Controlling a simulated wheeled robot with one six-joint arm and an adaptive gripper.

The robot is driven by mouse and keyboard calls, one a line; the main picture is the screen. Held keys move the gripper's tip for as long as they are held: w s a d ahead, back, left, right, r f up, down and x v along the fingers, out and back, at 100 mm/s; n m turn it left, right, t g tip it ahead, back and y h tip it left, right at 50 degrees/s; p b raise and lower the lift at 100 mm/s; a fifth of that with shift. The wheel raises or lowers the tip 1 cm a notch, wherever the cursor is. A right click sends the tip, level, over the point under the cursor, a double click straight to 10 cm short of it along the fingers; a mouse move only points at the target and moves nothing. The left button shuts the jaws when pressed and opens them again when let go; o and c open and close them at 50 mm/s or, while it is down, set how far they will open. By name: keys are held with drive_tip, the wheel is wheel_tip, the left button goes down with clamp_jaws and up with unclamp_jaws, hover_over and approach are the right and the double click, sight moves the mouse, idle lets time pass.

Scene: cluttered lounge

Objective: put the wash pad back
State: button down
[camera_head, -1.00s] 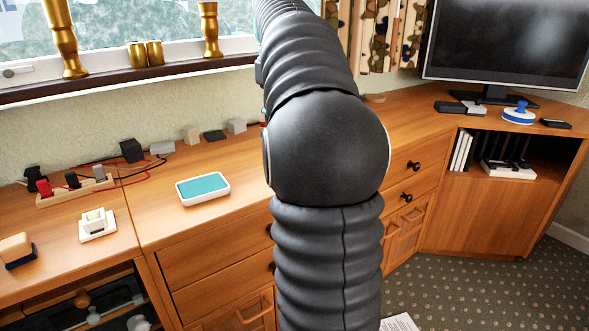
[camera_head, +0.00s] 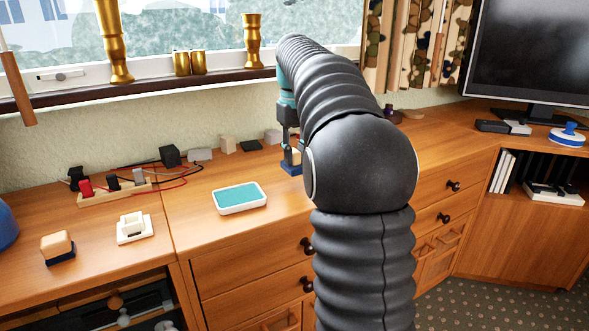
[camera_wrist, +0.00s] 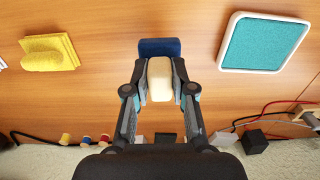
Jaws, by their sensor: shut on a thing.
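My gripper (camera_head: 290,138) is over the wooden counter, left of my arm's elbow. It is shut on a block with a cream grip and a dark blue base, which may be the wash pad (camera_wrist: 160,47). The held block's blue base also shows low over the counter in the head view (camera_head: 291,168); I cannot tell whether it touches. A teal pad in a white tray (camera_head: 240,198) lies to its left in the head view. A similar block with a wooden top and blue base (camera_head: 57,247) stands farther left. A yellow sponge-like piece (camera_wrist: 48,52) shows in the wrist view.
A white holder (camera_head: 133,227) stands left of the teal pad. A wooden strip with red and black plugs and cables (camera_head: 112,190) lies behind. Small blocks line the wall. A monitor (camera_head: 530,55) stands at right. Bare counter (camera_head: 190,225) surrounds the teal pad.

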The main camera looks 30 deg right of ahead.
sight(294, 168)
drive_tip(key=shift+f+b, duration=0.35)
drive_tip(key=shift+f, duration=1.7)
drive_tip(key=shift+f, duration=0.1)
drive_tip(key=c, duration=1)
unclamp_jaws()
wheel_tip(294, 168, up, 12)
drive_tip(key=shift+w+f+p, duration=0.1)
drive_tip(key=shift+p, duration=0.6)
drive_tip(key=shift+r, duration=0.2)
drive_tip(key=shift+a, duration=0.1)
